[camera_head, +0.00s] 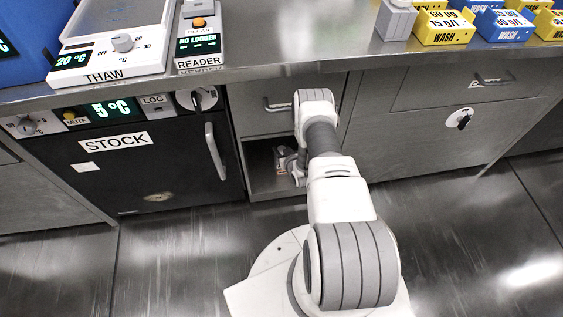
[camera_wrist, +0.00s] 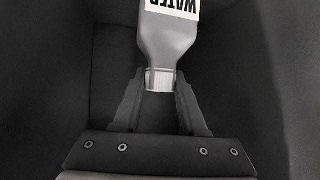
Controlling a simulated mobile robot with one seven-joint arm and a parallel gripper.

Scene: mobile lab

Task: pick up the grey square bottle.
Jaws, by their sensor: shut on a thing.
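A grey bottle (camera_wrist: 170,42) with a white label reading WATER, upside down in the wrist view, has its ribbed white cap (camera_wrist: 160,80) toward me. My gripper (camera_wrist: 160,84) is shut on it at the cap and neck, one dark finger on each side. Its far end is cut off by the picture's top edge. In the head view my gripper (camera_head: 284,160) is inside an open compartment below a drawer, mostly hidden by my wrist. Another grey, square-sided bottle-like object (camera_head: 396,20) stands on the counter, cut off at the top.
Dark compartment walls (camera_wrist: 60,60) close in around my gripper. The counter (camera_head: 300,58) overhangs above, with a drawer (camera_head: 255,108) below it. A black STOCK unit (camera_head: 130,165) is on the left. Yellow and blue WASH boxes (camera_head: 445,28) stand on the counter at right.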

